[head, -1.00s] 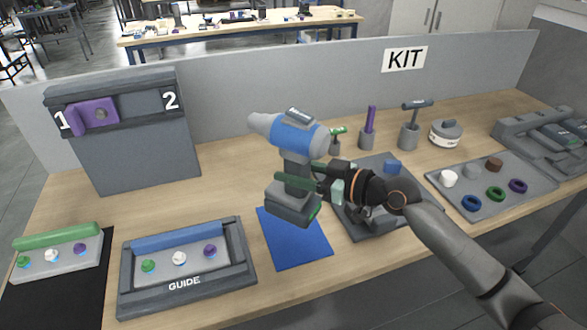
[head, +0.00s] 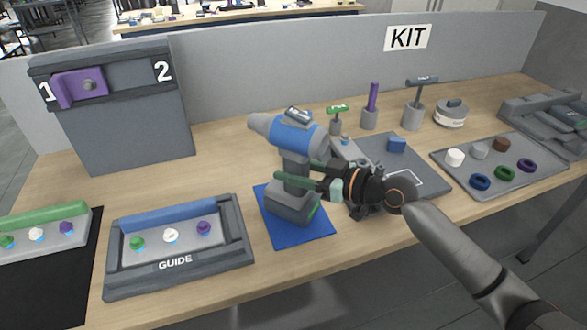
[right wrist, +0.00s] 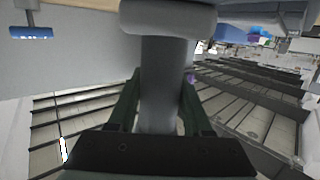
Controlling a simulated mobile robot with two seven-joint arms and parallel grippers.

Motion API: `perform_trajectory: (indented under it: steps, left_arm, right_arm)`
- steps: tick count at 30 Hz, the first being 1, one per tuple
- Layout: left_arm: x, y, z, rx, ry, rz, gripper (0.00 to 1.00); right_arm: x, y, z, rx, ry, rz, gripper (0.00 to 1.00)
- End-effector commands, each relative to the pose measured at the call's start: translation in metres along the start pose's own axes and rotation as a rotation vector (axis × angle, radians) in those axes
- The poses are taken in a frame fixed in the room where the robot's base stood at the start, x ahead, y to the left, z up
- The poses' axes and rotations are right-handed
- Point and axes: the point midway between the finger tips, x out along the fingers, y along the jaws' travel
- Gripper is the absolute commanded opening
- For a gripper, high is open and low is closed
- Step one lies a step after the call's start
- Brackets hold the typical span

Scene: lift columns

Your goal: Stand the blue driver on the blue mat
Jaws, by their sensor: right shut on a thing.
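The blue driver (head: 292,138) is upright, with a blue and grey body on top and a wide grey base (head: 292,205) below. Its base is over the blue mat (head: 281,239) in the head view; whether it touches the mat is hard to tell. My right gripper (head: 306,174) comes in from the right and is shut on the driver's grey handle. In the right wrist view, the handle (right wrist: 162,85) stands between the two dark green fingers. My left gripper is not in view.
Left of the mat is the guide tray (head: 237,262). Right of it is a grey board (head: 425,178) with a blue block (head: 397,145). Behind stand a purple-handled tool (head: 373,97) and a T-handled tool (head: 414,115). A parts tray (head: 545,178) lies further right.

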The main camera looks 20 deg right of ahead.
Motion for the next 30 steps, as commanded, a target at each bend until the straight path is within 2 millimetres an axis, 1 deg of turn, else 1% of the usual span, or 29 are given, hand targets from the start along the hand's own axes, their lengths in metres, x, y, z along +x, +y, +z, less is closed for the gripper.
perform_trajectory:
  steps: [1,30]
  left_arm:
    - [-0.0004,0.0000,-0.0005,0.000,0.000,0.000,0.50]
    - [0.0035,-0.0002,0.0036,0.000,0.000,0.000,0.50]
  right_arm:
    - [-0.0005,0.0007,-0.0055,-0.003,0.011,0.002,0.00]
    - [0.0004,0.0006,-0.0004,-0.003,0.011,0.002,0.00]
